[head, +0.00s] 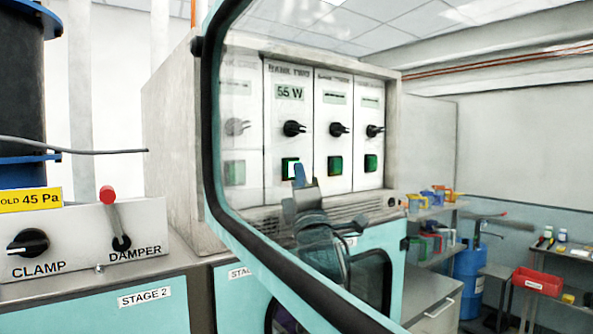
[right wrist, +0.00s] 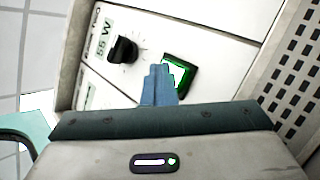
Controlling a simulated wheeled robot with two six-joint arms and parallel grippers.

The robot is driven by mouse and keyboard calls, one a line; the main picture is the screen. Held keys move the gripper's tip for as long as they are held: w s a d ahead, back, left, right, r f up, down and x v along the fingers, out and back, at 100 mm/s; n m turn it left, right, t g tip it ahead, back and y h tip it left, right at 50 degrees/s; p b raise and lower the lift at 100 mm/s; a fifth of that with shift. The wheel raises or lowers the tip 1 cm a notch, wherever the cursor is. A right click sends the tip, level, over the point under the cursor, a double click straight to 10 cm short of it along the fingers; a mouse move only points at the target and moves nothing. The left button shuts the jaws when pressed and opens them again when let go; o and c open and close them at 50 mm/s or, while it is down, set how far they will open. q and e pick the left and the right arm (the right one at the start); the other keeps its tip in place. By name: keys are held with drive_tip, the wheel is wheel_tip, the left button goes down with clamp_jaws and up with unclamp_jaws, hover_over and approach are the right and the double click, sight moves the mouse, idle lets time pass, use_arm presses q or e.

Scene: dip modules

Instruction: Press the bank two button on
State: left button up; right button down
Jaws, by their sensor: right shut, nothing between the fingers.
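The bank two module is a white panel with a "55 W" display (head: 289,92), a black knob (head: 293,128) and a square green button (head: 288,168). The button's face is brightly lit, brighter than the buttons on the modules to its right. My right gripper (head: 299,172) is shut and empty, its blue fingertips at the button's right side in the head view. In the right wrist view the fingertips (right wrist: 158,72) overlap the left edge of the lit button (right wrist: 178,76); I cannot tell whether they touch it. My left gripper is not in view.
A clear pane with a black-edged teal frame (head: 212,130) stands in front of the left modules. Other modules have a knob (head: 338,129) and dim green button (head: 334,165). A red-handled damper lever (head: 107,197) is at left; shelves and a red bin (head: 537,281) are at right.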

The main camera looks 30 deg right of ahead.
drive_tip(key=shift+y, duration=0.3)
drive_tip(key=s, duration=0.5)
drive_tip(key=shift+s+d, duration=0.2)
drive_tip(key=shift+s, duration=0.2)
